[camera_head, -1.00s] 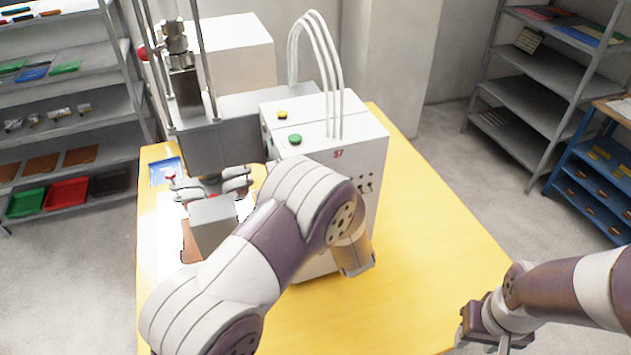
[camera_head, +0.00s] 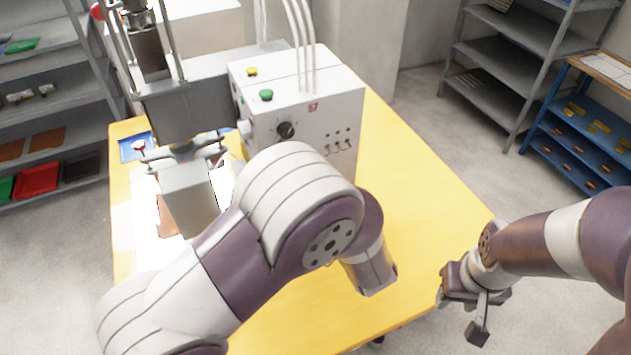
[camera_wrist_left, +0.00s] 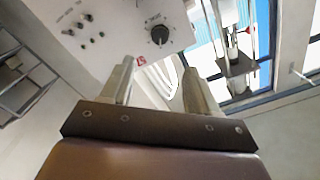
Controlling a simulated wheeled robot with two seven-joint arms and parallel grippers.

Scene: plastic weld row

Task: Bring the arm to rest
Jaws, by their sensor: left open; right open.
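My left arm (camera_head: 300,205) comes in from the lower left and bends in front of the white control box (camera_head: 300,110) on the yellow table. Its far end points down over the table, and its fingers cannot be made out in the head view. In the left wrist view my left gripper (camera_wrist_left: 158,68) has its two fingers apart with nothing between them. The control box's dial (camera_wrist_left: 160,34) shows beyond the fingers. My right gripper (camera_head: 470,308) is open and empty at the lower right, beyond the table's right edge.
A grey press machine (camera_head: 180,115) with a block under it stands left of the control box. The yellow table (camera_head: 425,215) is bare on the right. Grey shelves (camera_head: 50,115) stand at the left and back right, and a blue rack (camera_head: 580,125) at the right.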

